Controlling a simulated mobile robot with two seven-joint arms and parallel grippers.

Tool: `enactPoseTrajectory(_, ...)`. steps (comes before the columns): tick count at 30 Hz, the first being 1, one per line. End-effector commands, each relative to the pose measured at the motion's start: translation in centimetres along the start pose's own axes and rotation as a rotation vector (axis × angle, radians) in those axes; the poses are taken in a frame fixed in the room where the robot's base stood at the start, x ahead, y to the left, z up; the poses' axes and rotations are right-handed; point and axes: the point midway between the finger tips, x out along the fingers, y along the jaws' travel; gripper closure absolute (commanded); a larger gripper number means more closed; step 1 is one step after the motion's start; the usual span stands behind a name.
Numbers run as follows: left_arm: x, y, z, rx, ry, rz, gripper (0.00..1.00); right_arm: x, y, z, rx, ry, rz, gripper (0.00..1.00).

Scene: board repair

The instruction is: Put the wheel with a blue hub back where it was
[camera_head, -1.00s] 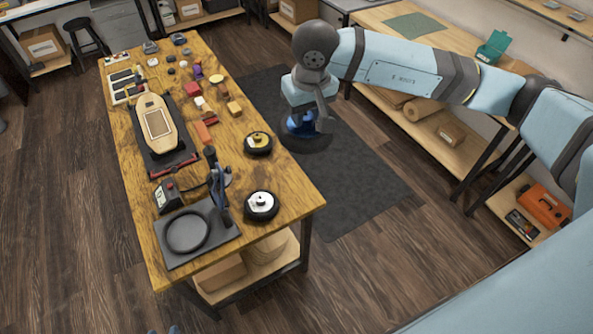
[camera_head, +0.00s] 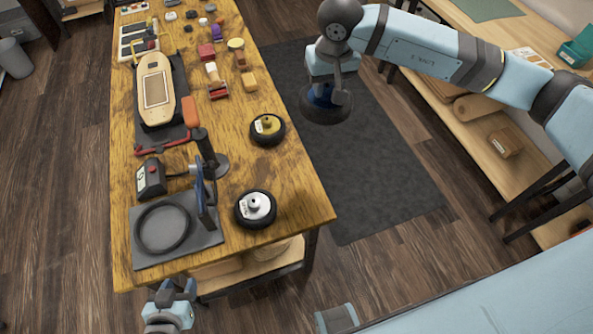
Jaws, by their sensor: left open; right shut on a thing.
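The wheel with a blue hub (camera_head: 322,114) has a black tyre and hangs in my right gripper (camera_head: 333,92). The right gripper is shut on it, and its fingers partly hide the blue hub. It is held off the table's right edge, above the dark floor mat. A wheel with a yellow hub (camera_head: 267,129) and a wheel with a white hub (camera_head: 255,209) lie flat near the right edge of the wooden table (camera_head: 292,178). My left gripper (camera_head: 174,288) is open and empty, just off the table's near edge.
A black stand with a round ring (camera_head: 163,229) sits at the table's near left, with a blue-and-black upright fixture (camera_head: 207,183) beside it. A skateboard deck (camera_head: 156,91) lies behind them. Blocks (camera_head: 217,86) and small parts crowd the far end. Bare wood shows around both wheels.

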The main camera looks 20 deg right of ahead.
Motion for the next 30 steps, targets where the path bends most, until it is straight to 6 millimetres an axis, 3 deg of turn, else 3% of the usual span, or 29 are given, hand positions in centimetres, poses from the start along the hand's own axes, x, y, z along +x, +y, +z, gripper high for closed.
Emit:
enactPoseTrajectory(1, 1.7, -0.3, 2.2, 0.006, 0.002, 0.003, 0.51, 3.0, -1.0, 0.2, 0.051, -0.001, 0.003, 1.0)
enactPoseTrajectory(3, 2.4, -0.4, 3.2, 0.011, 0.001, 0.006, 0.51, 4.7, -2.2, 0.2, 0.155, -0.005, 0.016, 1.0)
enactPoseTrajectory(10, 3.0, -0.1, 5.8, 0.016, -0.024, 0.022, 0.51, 7.1, -5.7, 0.8, 0.503, -0.001, 0.073, 1.0)
enactPoseTrajectory(17, 3.1, 0.3, 4.9, 0.006, -0.015, 0.027, 0.51, 7.8, -6.9, 1.3, 0.66, 0.009, 0.102, 1.0)
enactPoseTrajectory(20, 3.0, 0.3, 4.5, 0.006, -0.009, 0.025, 0.51, 9.6, -6.9, 1.7, 0.668, 0.006, 0.105, 1.0)
enactPoseTrajectory(30, 3.0, 0.0, 4.6, 0.01, -0.009, 0.019, 0.51, 18.6, -6.9, 3.0, 0.667, 0.006, 0.105, 1.0)
